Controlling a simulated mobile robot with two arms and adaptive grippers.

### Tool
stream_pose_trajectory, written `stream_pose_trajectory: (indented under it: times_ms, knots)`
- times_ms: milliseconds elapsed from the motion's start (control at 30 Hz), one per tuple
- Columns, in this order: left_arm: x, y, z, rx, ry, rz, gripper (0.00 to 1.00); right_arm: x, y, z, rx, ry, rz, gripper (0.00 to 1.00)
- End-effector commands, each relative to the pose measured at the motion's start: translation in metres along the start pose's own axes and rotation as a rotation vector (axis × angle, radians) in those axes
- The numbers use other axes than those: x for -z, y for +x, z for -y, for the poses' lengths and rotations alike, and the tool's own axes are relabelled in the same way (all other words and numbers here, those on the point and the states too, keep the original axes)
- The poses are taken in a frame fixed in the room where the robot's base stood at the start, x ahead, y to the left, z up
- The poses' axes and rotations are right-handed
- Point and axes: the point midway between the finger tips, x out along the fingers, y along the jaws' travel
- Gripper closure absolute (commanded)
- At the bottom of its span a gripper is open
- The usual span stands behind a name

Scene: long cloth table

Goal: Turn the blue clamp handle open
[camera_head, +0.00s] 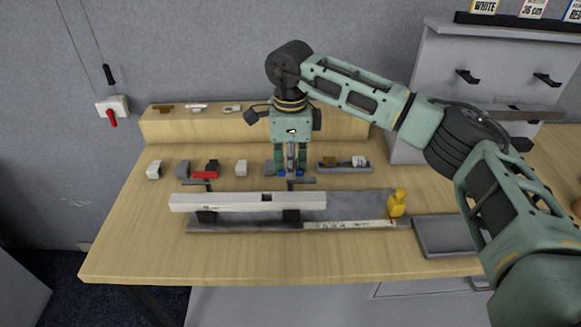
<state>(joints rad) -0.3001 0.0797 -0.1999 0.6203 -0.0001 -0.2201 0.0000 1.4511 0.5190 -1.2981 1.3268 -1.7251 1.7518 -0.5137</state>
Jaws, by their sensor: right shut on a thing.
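My right gripper (292,172) points straight down behind the white rail-like bar (240,201), and it is shut on the blue clamp handle. The handle is mostly hidden by the fingers; only small blue patches show low around the fingertips. The clamp's grey arm (296,184) sticks out just below them, above the bar's right part. A second clamp with a red handle (206,166) stands further left behind the bar. My left gripper is not in view.
Grey and white blocks (154,169) stand left on the wooden table. A small tray (345,167) is right of the gripper. A yellow piece (397,202) stands on the grey base plate, with a grey tray (444,237) beside it. A wooden ledge (205,124) runs behind.

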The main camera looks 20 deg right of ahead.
Motion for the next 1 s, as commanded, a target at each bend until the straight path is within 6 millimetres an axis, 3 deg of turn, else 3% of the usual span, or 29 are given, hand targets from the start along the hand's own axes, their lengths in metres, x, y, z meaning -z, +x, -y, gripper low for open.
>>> stream_pose_trajectory:
  times_ms: [467, 500, 700, 1000]
  knots:
    - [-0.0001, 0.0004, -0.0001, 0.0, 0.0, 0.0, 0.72, -0.0009, -0.0033, 0.0016, 0.007, -0.014, 0.005, 1.0]
    - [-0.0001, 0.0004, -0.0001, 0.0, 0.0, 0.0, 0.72, -0.0009, -0.0033, 0.0016, 0.007, -0.014, 0.005, 0.89]
    - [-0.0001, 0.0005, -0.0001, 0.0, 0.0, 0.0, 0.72, -0.0005, -0.002, 0.001, 0.004, -0.013, 0.003, 0.72]
    - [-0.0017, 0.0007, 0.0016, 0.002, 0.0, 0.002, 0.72, -0.0003, -0.0017, 0.0005, 0.002, -0.013, 0.002, 0.72]
